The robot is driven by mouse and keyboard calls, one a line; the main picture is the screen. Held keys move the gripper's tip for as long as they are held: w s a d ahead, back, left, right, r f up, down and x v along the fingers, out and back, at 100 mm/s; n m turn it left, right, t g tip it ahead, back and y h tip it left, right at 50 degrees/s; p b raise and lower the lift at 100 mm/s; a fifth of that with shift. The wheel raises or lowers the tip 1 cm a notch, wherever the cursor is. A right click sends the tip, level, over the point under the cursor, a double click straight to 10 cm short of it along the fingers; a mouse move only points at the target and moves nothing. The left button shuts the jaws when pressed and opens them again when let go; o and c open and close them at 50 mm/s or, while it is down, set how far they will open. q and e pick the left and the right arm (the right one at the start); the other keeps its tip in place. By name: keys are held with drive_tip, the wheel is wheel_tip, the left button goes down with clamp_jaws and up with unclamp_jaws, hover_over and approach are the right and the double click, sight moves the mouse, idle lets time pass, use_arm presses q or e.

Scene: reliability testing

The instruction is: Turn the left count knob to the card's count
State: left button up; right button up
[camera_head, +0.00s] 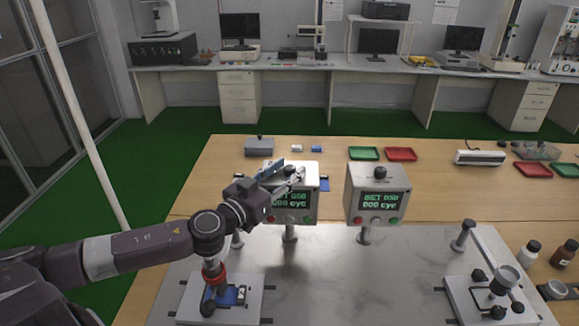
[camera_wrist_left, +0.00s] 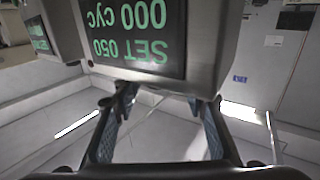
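The left counter box (camera_head: 296,206) is grey, with a green display reading SET 050 and 000 cyc. The display also shows upside down in the left wrist view (camera_wrist_left: 137,30). My left gripper (camera_head: 294,174) is at the top of this box and covers part of it. In the left wrist view its two fingers (camera_wrist_left: 165,98) stand apart, close to the box's top edge, with nothing seen held. The left count knob is not discernible; the gripper may hide it. No card with a readable count shows. My right gripper is out of view.
The right counter box (camera_head: 376,194), with a dark knob (camera_head: 380,172) on top, also reads SET 050 and 000 cyc. Test fixtures stand at front left (camera_head: 250,307) and front right (camera_head: 459,300). Green (camera_head: 364,153) and red trays (camera_head: 401,154) lie behind. The metal plate's middle is clear.

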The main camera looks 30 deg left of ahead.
use_arm(q)
drive_tip(key=shift+w, duration=0.55)
drive_tip(key=shift+d, duration=0.1)
drive_tip(key=shift+c, duration=0.5)
clamp_jaws()
